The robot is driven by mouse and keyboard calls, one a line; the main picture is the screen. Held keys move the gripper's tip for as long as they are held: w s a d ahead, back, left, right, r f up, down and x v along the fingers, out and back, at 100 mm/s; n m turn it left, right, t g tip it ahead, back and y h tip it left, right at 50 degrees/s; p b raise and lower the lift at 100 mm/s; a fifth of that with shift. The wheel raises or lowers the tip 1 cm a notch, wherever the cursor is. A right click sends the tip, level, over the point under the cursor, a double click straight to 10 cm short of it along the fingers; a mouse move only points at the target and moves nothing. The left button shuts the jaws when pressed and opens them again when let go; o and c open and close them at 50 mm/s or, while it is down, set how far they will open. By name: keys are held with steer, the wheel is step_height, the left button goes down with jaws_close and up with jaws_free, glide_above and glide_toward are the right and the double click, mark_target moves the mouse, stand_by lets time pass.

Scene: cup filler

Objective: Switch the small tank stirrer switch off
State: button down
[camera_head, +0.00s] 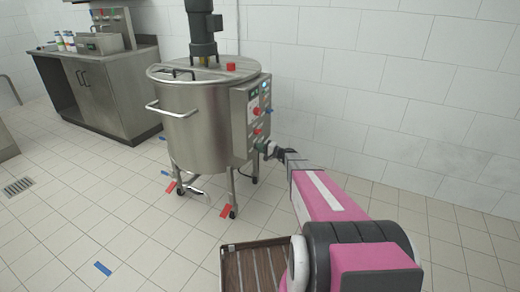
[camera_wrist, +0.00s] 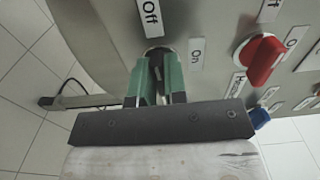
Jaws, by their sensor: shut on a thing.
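The steel tank (camera_head: 198,125) stands near the wall with a control box (camera_head: 239,125) on its right side. My gripper (camera_head: 264,147) reaches the lower part of this box. In the wrist view its green fingers (camera_wrist: 156,72) are closed around a small dark switch at the panel, mostly hidden between them. An "Off" label (camera_wrist: 151,17) sits above the fingertips and an "On" label (camera_wrist: 196,54) to their right. The switch's exact angle cannot be told.
A red knob (camera_wrist: 262,60) and a blue knob (camera_wrist: 260,117) stick out to the right of my fingers. A steel counter (camera_head: 98,85) stands at the back left. The tiled floor left of the tank is mostly clear.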

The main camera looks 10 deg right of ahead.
steer(key=shift+s, duration=0.1)
steer(key=c, duration=1.2)
jaws_free()
steer(key=shift+o, duration=0.2)
steer(key=v, duration=1)
steer(key=shift+s+d, duration=0.2)
steer(key=shift+d, duration=0.15)
steer(key=s+a+n+g+h, duration=0.5)
steer(key=s+a+g, duration=0.45)
steer(key=s, duration=0.75)
steer(key=s+d+r+n+g+h, duration=0.1)
steer(key=s+r+n+h, duration=0.1)
steer(key=s+h, duration=0.7)
steer(key=s+r, duration=0.1)
steer(key=s, duration=0.3)
steer(key=shift+s+h, duration=0.3)
